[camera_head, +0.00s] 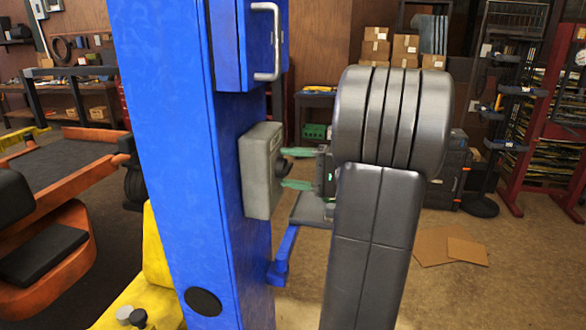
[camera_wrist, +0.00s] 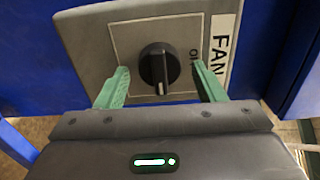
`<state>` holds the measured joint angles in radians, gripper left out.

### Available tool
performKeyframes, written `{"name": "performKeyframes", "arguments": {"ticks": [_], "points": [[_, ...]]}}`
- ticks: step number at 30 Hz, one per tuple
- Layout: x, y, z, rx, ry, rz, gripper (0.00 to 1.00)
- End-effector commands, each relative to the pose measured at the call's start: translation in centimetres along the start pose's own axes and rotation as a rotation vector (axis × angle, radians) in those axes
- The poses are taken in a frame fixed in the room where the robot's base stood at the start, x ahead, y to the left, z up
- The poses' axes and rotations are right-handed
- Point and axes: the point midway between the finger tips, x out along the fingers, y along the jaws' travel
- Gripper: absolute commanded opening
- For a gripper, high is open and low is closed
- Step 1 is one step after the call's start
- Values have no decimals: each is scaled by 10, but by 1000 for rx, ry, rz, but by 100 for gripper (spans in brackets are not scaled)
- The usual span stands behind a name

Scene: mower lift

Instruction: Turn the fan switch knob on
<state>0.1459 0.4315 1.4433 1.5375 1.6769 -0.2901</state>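The fan switch is a grey box (camera_head: 262,170) on the side of a blue post. In the wrist view the box (camera_wrist: 85,45) carries a label reading "FAN" and a round black knob (camera_wrist: 158,66) with a pale line on its lower part. My gripper (camera_head: 297,168) has green fingers, one above the other in the head view, reaching to the box's face. In the wrist view my gripper (camera_wrist: 165,84) is open, with one finger on each side of the knob and a gap to it on both sides. The marking beside the knob is partly hidden by the right finger.
The blue post (camera_head: 200,150) rises at the left, with a blue cabinet and metal handle (camera_head: 268,40) above the switch. A blue lever-like bracket (camera_head: 284,258) juts out below. Flat cardboard (camera_head: 450,247) lies on open floor at the right.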

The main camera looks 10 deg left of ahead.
Motion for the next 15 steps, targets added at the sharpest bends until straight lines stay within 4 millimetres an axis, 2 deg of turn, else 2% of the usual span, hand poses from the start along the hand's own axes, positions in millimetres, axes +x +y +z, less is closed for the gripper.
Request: {"name": "performKeyframes", "arguments": {"ticks": [8, 11, 15], "points": [[-5, 1, 0, -1, 2, 0, 63], [-17, 2, -1, -1, 3, 0, 63], [-45, 3, -1, -3, 6, 0, 63]]}}
